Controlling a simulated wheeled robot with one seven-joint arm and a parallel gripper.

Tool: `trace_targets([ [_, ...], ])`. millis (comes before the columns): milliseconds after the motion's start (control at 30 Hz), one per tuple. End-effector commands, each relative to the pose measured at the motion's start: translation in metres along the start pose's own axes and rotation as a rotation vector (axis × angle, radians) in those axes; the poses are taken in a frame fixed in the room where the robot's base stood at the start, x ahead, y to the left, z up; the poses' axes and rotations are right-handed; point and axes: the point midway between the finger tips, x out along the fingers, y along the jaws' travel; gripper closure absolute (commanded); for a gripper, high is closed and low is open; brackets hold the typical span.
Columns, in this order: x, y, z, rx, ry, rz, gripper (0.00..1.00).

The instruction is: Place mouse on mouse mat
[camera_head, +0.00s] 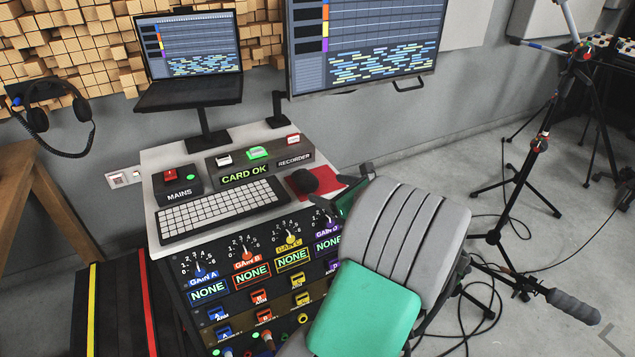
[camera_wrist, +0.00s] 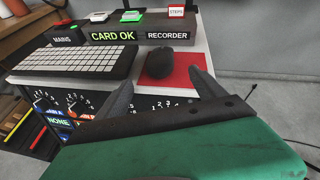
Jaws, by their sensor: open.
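A dark rounded mouse (camera_head: 302,180) rests on the red mouse mat (camera_head: 330,186), near the mat's left side, on the pale desk top. In the wrist view the mouse (camera_wrist: 160,60) shows beyond my fingertips, with the red mat (camera_wrist: 184,64) visible beside and in front of it. My gripper (camera_head: 338,188) is open and empty at the mat's near right side. In the wrist view its two fingers (camera_wrist: 160,80) are spread wide and point toward the mouse, apart from it. My arm hides part of the mat's right edge in the head view.
A keyboard (camera_head: 220,209) lies left of the mat. The recorder box (camera_head: 260,164) with buttons stands behind the mat, and the mains box (camera_head: 178,183) is at the left. A monitor (camera_head: 362,45) hangs above. Microphone stands (camera_head: 540,145) and cables occupy the right floor.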

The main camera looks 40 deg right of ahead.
Motion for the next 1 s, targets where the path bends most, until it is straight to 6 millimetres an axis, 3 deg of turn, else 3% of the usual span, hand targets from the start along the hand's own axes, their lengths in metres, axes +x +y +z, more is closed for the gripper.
trace_targets([
  [100,-0.026,-0.001,0.002,0.001,0.000,-0.004,0.20],
  [200,-0.036,0.000,0.001,0.001,0.000,0.000,0.20],
  [333,-0.038,0.003,0.001,-0.012,0.003,0.006,0.20],
  [433,-0.023,0.026,0.005,-0.141,0.045,0.064,0.20],
  [533,0.002,0.081,0.012,-0.454,0.126,0.202,0.20],
  [667,0.015,0.177,0.013,-1.043,0.203,0.476,0.20],
  [800,-0.009,0.269,0.009,-1.709,0.167,0.808,0.20],
  [900,-0.043,0.318,0.002,-2.149,0.063,1.045,0.20],
  [1000,-0.077,0.346,-0.006,-2.481,-0.074,1.245,0.20],
])
